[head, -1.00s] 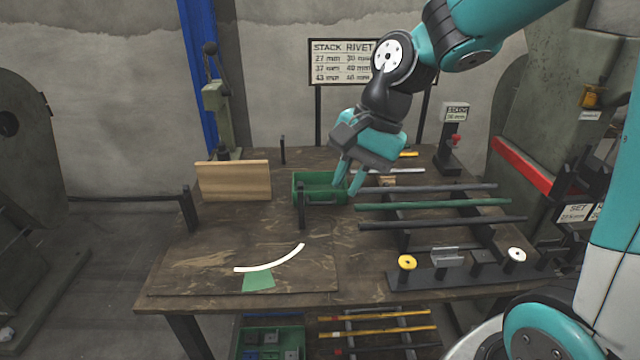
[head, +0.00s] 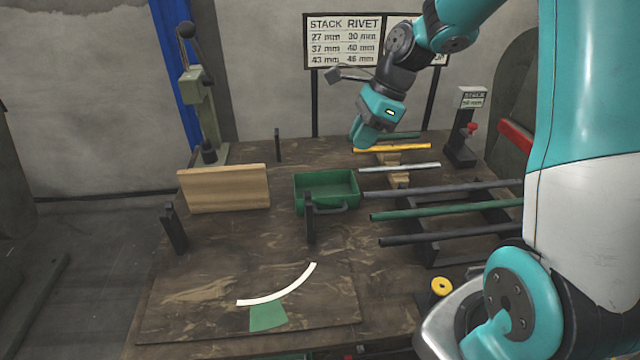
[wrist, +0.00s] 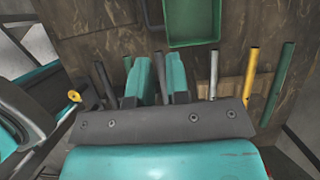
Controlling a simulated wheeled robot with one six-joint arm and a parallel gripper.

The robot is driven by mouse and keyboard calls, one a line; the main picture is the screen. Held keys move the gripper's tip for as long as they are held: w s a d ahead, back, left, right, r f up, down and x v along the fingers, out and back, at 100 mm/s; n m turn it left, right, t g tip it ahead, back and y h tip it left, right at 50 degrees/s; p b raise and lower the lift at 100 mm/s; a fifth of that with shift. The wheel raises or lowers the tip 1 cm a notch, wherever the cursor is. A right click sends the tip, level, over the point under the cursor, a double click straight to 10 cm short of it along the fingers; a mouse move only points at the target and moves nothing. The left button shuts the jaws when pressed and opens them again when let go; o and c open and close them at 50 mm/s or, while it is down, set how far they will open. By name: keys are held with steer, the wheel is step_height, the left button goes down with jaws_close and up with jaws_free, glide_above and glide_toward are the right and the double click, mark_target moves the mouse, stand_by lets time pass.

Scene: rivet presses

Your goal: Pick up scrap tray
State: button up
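The scrap tray (head: 330,188) is a green open box near the middle of the bench, with a dark bar handle (head: 335,210) on its near side. No contents show in it. In the wrist view the tray (wrist: 193,25) is at the top, beyond my fingertips, with its handle (wrist: 153,14) to the left. My gripper (head: 362,142) is above the bench, behind and right of the tray and apart from it. In the wrist view my two teal fingers (wrist: 159,62) stand apart with nothing held between them.
A black post (head: 309,222) stands just in front of the tray's left part. A wooden block (head: 224,188) stands to its left. Several bars, including a green bar (head: 440,210) and a yellow bar (head: 392,149), lie on supports to the right. The front left bench is mostly clear.

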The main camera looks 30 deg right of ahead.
mark_target(328, 198)
steer(key=x, duration=1.7)
steer(key=shift+w+d+f, duration=0.15)
steer(key=shift+f, duration=0.1)
jaws_close()
